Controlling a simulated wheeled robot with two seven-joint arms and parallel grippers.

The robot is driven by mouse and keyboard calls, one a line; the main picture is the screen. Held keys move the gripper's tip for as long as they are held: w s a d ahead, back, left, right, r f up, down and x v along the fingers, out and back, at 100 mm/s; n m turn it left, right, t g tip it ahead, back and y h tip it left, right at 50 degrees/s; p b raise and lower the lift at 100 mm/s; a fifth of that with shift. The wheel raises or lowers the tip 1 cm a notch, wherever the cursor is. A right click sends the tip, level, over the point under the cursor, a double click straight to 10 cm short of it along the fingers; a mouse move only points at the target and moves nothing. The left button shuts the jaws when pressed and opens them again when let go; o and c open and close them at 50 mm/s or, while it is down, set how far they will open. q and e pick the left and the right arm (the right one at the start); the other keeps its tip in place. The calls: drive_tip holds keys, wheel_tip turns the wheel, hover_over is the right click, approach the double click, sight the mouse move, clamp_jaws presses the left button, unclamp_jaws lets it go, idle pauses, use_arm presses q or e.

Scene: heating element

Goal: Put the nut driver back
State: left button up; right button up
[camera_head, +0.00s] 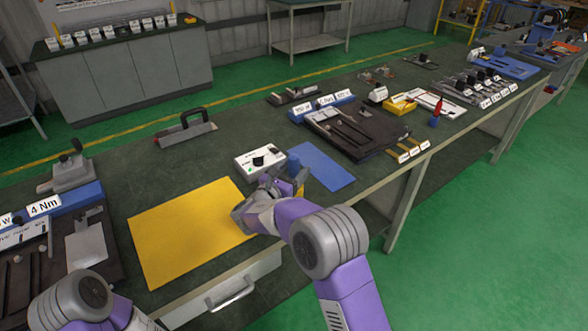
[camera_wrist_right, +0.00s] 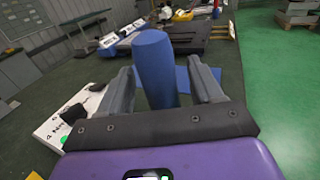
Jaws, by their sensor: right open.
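A blue cylinder (camera_wrist_right: 155,62), which looks like the nut driver's handle, stands up between the two fingers of my right gripper (camera_wrist_right: 162,75) in the wrist view. The fingers are apart on either side of it, with visible gaps, so the gripper is open. Its lower end is hidden behind the gripper body. In the head view my right gripper (camera_head: 280,184) is low over the bench, between the yellow mat (camera_head: 185,230) and the blue mat (camera_head: 325,168). A small blue part (camera_head: 293,164) shows just beyond it. My left gripper is out of view.
A dark tool tray (camera_head: 355,135) with labelled blue blocks lies beyond the blue mat. A black-handled tool (camera_head: 185,133) rests behind the yellow mat. The yellow mat is bare.

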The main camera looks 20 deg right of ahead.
drive_tip(key=p+v, duration=0.2)
drive_tip(key=v, duration=0.9)
drive_tip(key=shift+s+a, duration=0.25)
drive_tip(key=shift+s, duration=0.05)
